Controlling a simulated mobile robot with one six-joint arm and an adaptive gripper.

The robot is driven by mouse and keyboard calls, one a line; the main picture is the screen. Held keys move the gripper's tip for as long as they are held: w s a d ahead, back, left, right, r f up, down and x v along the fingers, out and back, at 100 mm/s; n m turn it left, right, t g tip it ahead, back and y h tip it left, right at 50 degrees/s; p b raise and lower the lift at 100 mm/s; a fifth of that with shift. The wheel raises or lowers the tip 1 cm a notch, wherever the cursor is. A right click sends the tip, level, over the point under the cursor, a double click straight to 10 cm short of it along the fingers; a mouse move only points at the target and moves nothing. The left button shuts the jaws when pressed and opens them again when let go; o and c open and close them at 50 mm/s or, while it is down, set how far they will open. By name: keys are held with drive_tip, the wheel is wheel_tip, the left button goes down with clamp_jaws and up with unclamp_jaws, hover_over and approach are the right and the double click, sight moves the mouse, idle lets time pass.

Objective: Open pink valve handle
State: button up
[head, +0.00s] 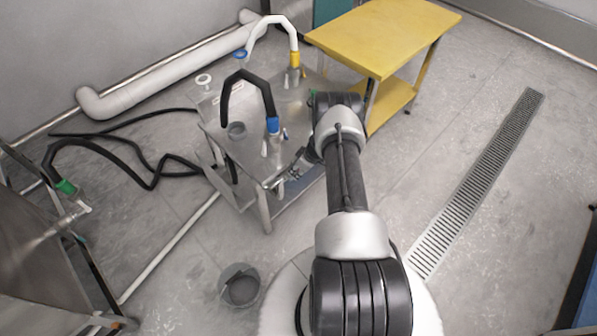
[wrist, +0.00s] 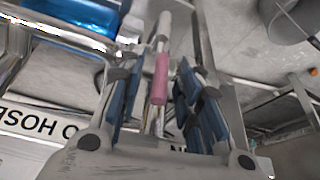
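The pink valve handle (wrist: 160,78) shows in the wrist view as a short pink sleeve on a thin metal lever, near the middle of the picture. My gripper (wrist: 155,90) has its blue-padded fingers apart, one on each side of the pink handle in the picture. A gap shows between the handle and the fingers, and I cannot tell how far the handle lies from them in depth. In the head view my gripper (head: 292,172) is at the metal table's front side, partly hidden by my arm. I cannot make out the pink handle there.
A metal table (head: 215,140) carries a black hose (head: 237,80) with a blue fitting and a white hose (head: 268,20). A yellow table (head: 385,35) stands behind my arm. A grey bucket (head: 240,287) sits on the floor. The floor to the right is clear around a drain grate (head: 480,180).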

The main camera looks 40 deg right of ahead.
drive_tip(key=shift+c, duration=0.2)
clamp_jaws()
idle(0.6)
